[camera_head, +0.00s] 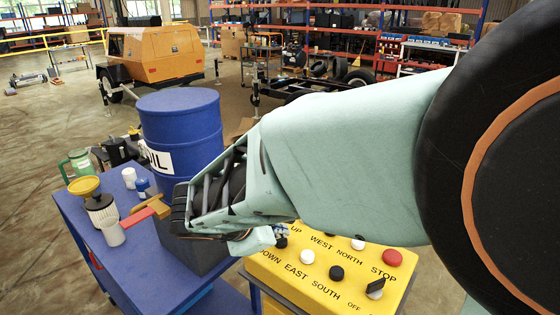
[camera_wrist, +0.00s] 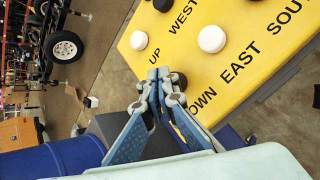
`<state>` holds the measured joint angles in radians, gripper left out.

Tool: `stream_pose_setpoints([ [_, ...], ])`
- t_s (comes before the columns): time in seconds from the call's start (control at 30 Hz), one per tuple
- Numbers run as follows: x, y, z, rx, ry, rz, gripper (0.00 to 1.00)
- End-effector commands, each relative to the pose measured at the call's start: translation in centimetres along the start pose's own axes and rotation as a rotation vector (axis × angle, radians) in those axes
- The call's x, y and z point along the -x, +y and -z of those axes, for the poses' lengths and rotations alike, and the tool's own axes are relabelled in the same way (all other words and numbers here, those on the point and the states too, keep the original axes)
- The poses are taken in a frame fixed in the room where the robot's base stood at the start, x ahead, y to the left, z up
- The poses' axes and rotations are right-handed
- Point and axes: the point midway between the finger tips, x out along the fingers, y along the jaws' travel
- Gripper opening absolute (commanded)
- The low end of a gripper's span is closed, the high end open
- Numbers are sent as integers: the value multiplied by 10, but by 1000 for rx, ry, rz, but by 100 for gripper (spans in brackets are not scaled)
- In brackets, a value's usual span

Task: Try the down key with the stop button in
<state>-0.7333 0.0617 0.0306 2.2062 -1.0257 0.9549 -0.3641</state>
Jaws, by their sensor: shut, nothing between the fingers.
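The yellow control panel (camera_head: 318,270) lies at the bottom centre of the head view, partly behind my arm. The black down key (camera_head: 281,242) sits above the word DOWN; in the wrist view the key (camera_wrist: 180,81) shows just right of my fingertips, partly hidden by them. My gripper (camera_wrist: 160,76) is shut and empty, its tips right beside the down key. I cannot tell whether they touch it. In the head view my gripper (camera_head: 279,231) is mostly hidden by my arm. The red stop button (camera_head: 393,258) is at the panel's right; whether it is pressed in is unclear.
A white key (camera_wrist: 211,38) marked EAST and another white key (camera_wrist: 139,40) marked UP flank the down key. A black rotary switch (camera_head: 375,288) points near OFF. A blue drum (camera_head: 181,125) and a blue cart (camera_head: 98,240) with bottles stand left of the panel.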

Motion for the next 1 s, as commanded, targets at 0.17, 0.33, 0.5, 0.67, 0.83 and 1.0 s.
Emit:
stream_pose_setpoints([
  [0.17,-1,-1,1,0,0,0,0],
  [0.33,-2,-2,2,0,0,0,0],
  [0.5,-4,-3,3,0,0,0,0],
  [0.67,-5,-4,4,0,0,0,0],
  [0.83,-7,-5,5,0,0,1,0],
  [1.0,-8,-6,6,0,0,1,0],
])
